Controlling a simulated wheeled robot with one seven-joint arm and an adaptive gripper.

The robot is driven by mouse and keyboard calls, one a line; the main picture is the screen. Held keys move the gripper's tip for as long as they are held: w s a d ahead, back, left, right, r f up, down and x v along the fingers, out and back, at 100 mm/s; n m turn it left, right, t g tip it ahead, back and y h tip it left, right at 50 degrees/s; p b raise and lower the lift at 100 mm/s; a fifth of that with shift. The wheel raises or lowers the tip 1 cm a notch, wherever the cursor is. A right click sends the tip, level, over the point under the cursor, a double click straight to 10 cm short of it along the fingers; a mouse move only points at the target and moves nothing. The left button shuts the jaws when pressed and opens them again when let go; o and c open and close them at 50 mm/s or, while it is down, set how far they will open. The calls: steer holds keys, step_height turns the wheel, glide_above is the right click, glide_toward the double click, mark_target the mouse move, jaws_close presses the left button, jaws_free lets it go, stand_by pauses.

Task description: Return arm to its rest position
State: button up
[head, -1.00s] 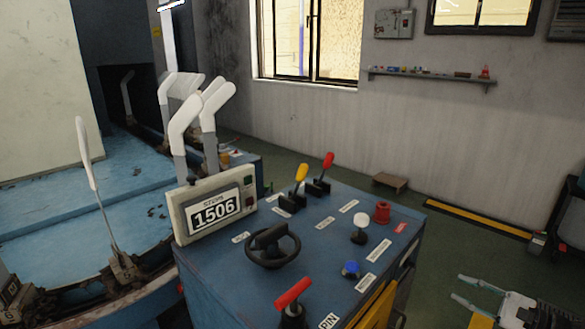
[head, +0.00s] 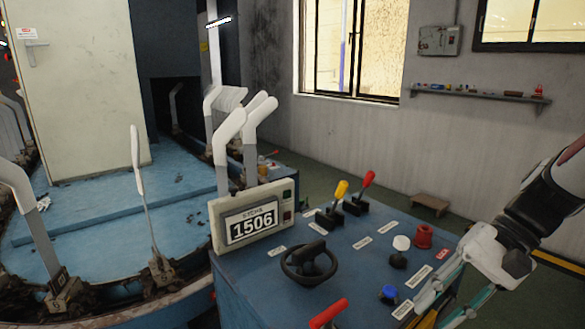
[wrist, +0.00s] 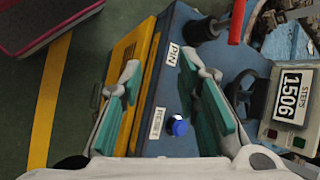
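My gripper (head: 440,312) is at the lower right of the head view, with my arm coming in from the right edge. It hangs beside the right side of the blue control console (head: 240,290), fingers pointing down and to the left. In the wrist view my gripper (wrist: 160,68) has its two teal-padded fingers spread apart with nothing between them. Beyond them are the console's blue button (wrist: 177,126) and yellow front panel (wrist: 122,75). I cannot tell the exact gap between fingers and console.
The console carries a step display (head: 252,224) reading 1506, a black handwheel (head: 306,262), red and yellow levers (head: 340,190), a white knob (head: 400,243) and a red button (head: 424,236). White boarding forms (head: 228,135) stand at the left. Green floor (wrist: 85,95) lies beside the console.

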steer(key=s+a+r+n+t+h, duration=0.1)
steer(key=s+a+r+n+h, duration=0.2)
steer(key=s, duration=0.6)
steer(key=s+r+n+t+h, duration=0.1)
steer(key=s+n+h, duration=0.3)
steer(key=s, duration=0.6)
step_height(320, 180, up, 19)
steer(key=t+p, duration=0.3)
steer(key=p, duration=1.4)
steer(key=shift+w+a+f+m+h, duration=0.15)
steer(key=shift+w+m+h, duration=0.15)
steer(key=shift+m, duration=0.1)
